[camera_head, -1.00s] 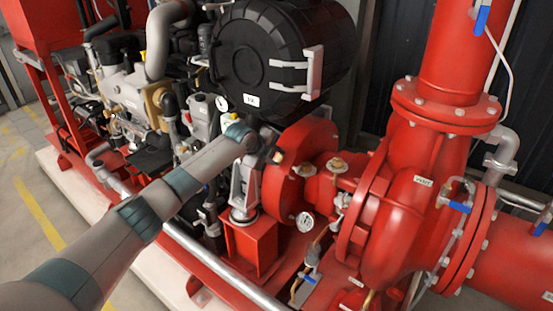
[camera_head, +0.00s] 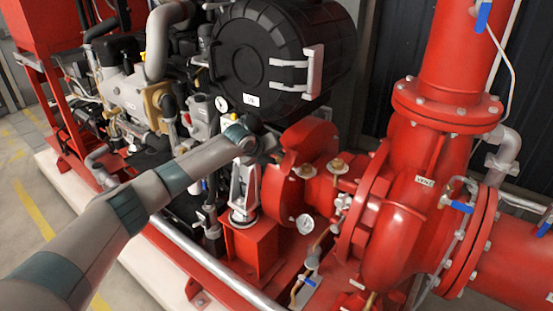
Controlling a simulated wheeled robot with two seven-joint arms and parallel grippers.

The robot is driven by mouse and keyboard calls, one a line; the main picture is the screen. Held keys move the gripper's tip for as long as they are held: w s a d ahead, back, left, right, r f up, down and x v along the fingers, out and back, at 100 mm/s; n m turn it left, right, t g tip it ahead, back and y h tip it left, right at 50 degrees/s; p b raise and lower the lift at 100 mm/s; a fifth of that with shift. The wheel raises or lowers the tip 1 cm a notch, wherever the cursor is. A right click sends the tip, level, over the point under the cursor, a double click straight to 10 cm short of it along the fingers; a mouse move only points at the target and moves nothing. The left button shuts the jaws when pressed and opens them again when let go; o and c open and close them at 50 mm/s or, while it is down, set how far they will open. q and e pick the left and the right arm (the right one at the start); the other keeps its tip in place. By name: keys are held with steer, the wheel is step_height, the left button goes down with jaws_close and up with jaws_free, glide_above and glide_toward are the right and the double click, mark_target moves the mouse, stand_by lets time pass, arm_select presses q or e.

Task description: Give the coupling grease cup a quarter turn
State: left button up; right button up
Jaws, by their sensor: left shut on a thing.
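My left arm reaches in from the lower left, and its gripper (camera_head: 271,151) is at the red coupling housing (camera_head: 310,143), below the big black air cleaner. The gripper is small and dark here. It is shut on what seems to be the coupling grease cup, which the gripper mostly hides, so its turn angle cannot be read. My right gripper is not in view.
The black air cleaner (camera_head: 262,60) hangs close above the gripper. A pale bracket (camera_head: 243,188) on a red pedestal (camera_head: 252,246) stands just below. Brass fittings (camera_head: 336,166), a pressure gauge (camera_head: 305,224) and the red pump casing (camera_head: 395,235) lie to the right.

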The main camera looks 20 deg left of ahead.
arm_select(q)
steer(key=shift+f, duration=0.1)
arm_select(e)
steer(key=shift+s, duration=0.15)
arm_select(q)
steer(key=o, duration=1.1)
steer(key=shift+c, duration=0.2)
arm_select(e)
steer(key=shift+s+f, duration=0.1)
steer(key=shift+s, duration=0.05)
arm_select(q)
steer(key=shift+s, duration=0.1)
